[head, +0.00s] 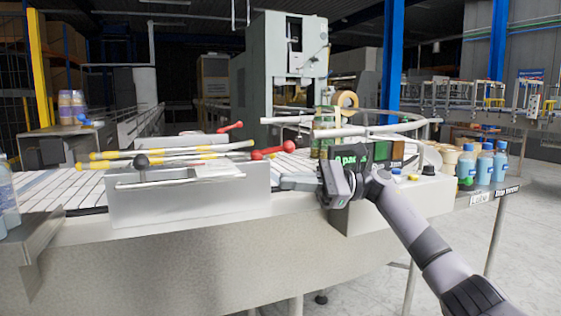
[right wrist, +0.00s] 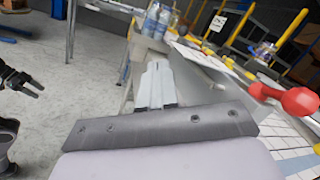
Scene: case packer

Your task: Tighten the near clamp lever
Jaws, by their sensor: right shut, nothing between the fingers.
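Two red clamp levers show in the head view. The nearer red lever (head: 272,151) sits behind the right end of the grey guide plate, and the farther red lever (head: 230,127) is up and to the left. My right gripper (head: 284,182) is shut and empty, pointing left at the plate's right end, just in front of and below the nearer lever. In the right wrist view its pale fingers (right wrist: 156,68) are together, with a red lever (right wrist: 285,99) to their right, apart from them. My left gripper (right wrist: 34,86) shows there at the left edge, seemingly open and empty.
Yellow-ended rods (head: 120,154) lie behind. A green-lit display (head: 348,158) and blue bottles (head: 485,165) stand to the right. Open floor lies at the far right.

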